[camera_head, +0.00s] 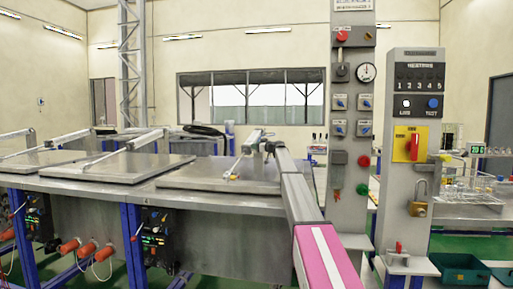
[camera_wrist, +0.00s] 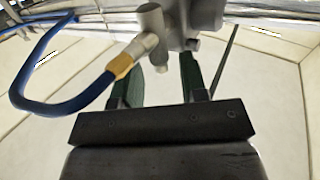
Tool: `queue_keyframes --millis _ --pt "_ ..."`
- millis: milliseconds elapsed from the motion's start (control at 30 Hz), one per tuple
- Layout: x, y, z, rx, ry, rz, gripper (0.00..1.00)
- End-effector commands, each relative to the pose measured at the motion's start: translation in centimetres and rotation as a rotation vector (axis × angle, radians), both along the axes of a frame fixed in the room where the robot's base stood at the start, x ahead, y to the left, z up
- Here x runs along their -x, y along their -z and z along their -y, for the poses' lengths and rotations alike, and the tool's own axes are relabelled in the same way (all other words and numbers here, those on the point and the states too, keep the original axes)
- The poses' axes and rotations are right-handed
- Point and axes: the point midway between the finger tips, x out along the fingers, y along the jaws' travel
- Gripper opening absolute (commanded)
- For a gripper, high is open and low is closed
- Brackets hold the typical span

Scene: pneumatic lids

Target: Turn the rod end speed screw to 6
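In the wrist view a grey metal cylinder end (camera_wrist: 203,15) fills the top middle. A grey elbow fitting with a round stem (camera_wrist: 151,22), possibly the speed screw, sits at its left. No scale or number on it is readable. A brass-coloured collar (camera_wrist: 121,66) joins the fitting to a blue hose (camera_wrist: 40,90). My gripper (camera_wrist: 162,75) has two dark green fingers, apart, with a gap between them. The fitting overlaps the left finger in the picture; the fingertips are partly hidden and contact cannot be told. In the head view my gripper (camera_head: 264,146) is small, above the rightmost lid (camera_head: 228,178).
Two more metal lids (camera_head: 115,167) lie to the left on the bench. A grey control column (camera_head: 351,130) with knobs and a gauge stands right of my arm. A second panel (camera_head: 408,150) with a red-yellow switch stands further right. The blue hose loops left of my fingers.

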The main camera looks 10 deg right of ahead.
Motion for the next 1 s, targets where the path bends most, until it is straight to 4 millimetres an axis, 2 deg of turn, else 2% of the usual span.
queue_keyframes --millis 233,267,300,367,400,667,1000 --pt "-0.11 -0.01 -0.13 0.000 0.001 0.000 0.40" --pt "-0.11 -0.01 -0.13 0.000 0.001 0.000 0.37" --pt "-0.11 -0.02 -0.13 0.000 0.001 0.000 0.23" --pt "-0.11 -0.02 -0.13 0.000 0.001 0.000 0.04" --pt "-0.10 -0.03 -0.13 0.000 0.001 0.000 0.00" --pt "0.07 0.02 -0.29 -0.006 0.036 0.002 0.00" --pt "0.21 0.07 -0.62 -0.044 0.241 0.013 0.00"
